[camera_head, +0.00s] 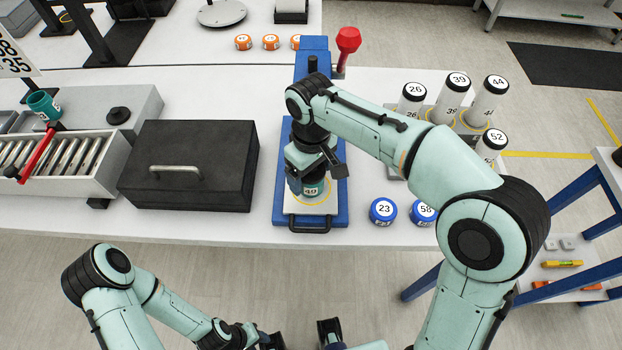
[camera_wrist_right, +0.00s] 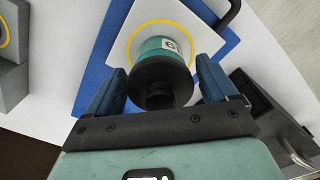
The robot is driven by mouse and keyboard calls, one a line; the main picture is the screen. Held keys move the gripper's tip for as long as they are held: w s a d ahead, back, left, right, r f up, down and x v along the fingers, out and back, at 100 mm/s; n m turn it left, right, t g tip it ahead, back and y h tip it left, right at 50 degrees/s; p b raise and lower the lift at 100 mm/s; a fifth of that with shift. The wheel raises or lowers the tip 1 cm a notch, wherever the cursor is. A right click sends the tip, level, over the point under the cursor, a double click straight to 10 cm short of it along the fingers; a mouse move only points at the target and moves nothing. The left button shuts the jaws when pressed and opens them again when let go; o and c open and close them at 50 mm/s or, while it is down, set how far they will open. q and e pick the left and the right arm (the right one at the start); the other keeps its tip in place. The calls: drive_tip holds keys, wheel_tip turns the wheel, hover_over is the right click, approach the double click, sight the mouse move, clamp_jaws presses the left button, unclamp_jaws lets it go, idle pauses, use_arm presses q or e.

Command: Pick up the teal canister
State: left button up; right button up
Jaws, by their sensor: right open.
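A teal canister (camera_head: 312,186) labelled 49 stands on a white plate with a yellow ring, on the blue stand (camera_head: 340,212). In the right wrist view the teal canister (camera_wrist_right: 152,46) shows its black top toward the camera. My right gripper (camera_head: 308,176) is over the canister from above. In the right wrist view my right gripper (camera_wrist_right: 160,84) is open, with one blue finger on each side of the black top and gaps visible.
Another teal container (camera_head: 43,105) sits by the roller conveyor (camera_head: 75,155) at left. A black case (camera_head: 190,195) stands left of the stand. Blue pucks (camera_head: 383,211) and numbered white cylinders (camera_head: 411,97) are at right. A red knob (camera_head: 348,40) rises behind.

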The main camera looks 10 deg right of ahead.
drive_tip(key=shift+c, duration=0.3)
drive_tip(key=c, duration=0.9)
drive_tip(key=shift+r, duration=0.15)
